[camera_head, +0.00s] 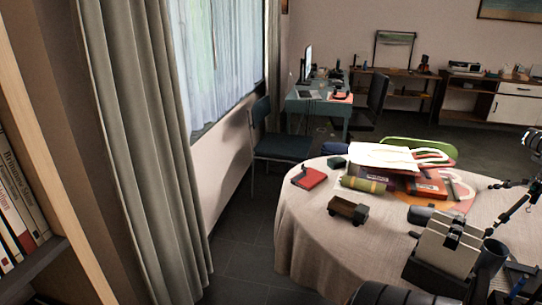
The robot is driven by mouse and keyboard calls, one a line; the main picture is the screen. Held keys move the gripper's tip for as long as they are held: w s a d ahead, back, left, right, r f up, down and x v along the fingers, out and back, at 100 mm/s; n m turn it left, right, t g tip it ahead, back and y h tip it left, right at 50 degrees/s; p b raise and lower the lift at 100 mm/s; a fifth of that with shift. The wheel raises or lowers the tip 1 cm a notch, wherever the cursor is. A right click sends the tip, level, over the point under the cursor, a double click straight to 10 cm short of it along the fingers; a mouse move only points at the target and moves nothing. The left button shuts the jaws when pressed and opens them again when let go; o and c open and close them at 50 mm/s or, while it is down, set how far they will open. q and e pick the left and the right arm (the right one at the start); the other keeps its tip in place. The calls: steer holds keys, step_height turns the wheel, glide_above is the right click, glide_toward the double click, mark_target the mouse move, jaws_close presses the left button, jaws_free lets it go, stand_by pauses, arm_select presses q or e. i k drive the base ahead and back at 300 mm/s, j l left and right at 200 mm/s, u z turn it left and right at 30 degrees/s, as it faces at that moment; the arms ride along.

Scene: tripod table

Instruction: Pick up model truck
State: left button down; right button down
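The model truck (348,210) is a small dark brown truck with a boxy body. It stands upright on the near left part of a round table (315,250) with a pale cloth. Nothing touches it, and its full near side shows. I cannot make out either of my grippers in the head view.
Behind the truck lie a green-and-yellow roll (363,184), a red notebook (309,178), papers (383,157) and a red box (426,184). A dark thin-legged stand (515,205) is at the right edge. A chair (282,147) stands beyond.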

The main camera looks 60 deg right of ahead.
mark_target(358, 215)
steer(key=z, duration=2.35)
